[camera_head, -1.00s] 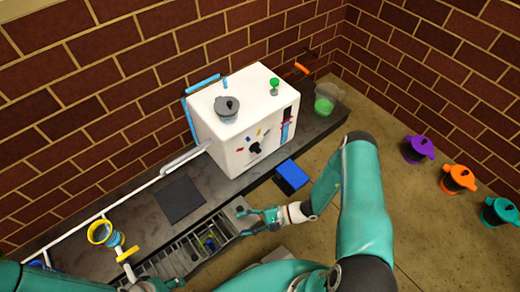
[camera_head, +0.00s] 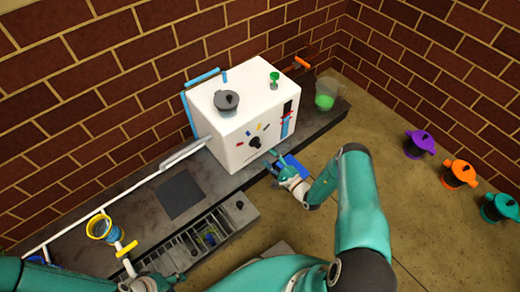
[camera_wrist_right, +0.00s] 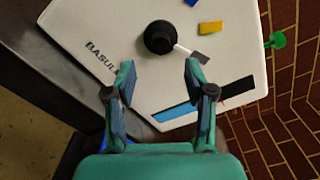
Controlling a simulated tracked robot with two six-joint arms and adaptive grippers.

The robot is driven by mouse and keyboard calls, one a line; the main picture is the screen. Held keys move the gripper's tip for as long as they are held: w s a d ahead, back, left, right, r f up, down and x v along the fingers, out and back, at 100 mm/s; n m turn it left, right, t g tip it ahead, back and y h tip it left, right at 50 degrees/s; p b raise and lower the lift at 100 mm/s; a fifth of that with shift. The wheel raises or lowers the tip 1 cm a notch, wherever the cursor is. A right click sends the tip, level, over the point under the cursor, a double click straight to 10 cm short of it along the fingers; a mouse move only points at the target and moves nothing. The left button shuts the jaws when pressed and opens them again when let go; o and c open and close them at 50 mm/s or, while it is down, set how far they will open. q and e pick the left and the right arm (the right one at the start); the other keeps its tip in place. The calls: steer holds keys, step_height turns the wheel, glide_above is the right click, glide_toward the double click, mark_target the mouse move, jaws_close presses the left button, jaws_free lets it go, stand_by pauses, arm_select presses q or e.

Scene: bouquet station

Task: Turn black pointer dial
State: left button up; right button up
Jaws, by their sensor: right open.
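The black pointer dial (camera_head: 254,143) is on the front face of the white box (camera_head: 232,150), with small coloured marks around its upper side. In the right wrist view the dial (camera_wrist_right: 159,37) is round and black with a pale pointer that ends at a grey mark (camera_wrist_right: 201,57). My right gripper (camera_head: 272,160) is in front of the box, a little below and right of the dial. In the right wrist view its two fingers (camera_wrist_right: 158,72) are apart, with the dial beyond them and nothing between them. My left gripper (camera_head: 150,284) is at the bottom left, partly cut off; its fingers are unclear.
A slatted tray (camera_head: 185,246) is in front. A clear cup with green contents (camera_head: 326,95) stands right.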

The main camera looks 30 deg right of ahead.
mark_target(259, 147)
steer(key=w, duration=0.2)
steer(key=w+b, duration=0.1)
steer(key=w, duration=0.3)
steer(key=shift+a+f+b, duration=0.1)
steer(key=shift+a+b, duration=0.15)
steer(key=shift+b, duration=0.05)
steer(key=shift+w, duration=0.5)
jaws_close()
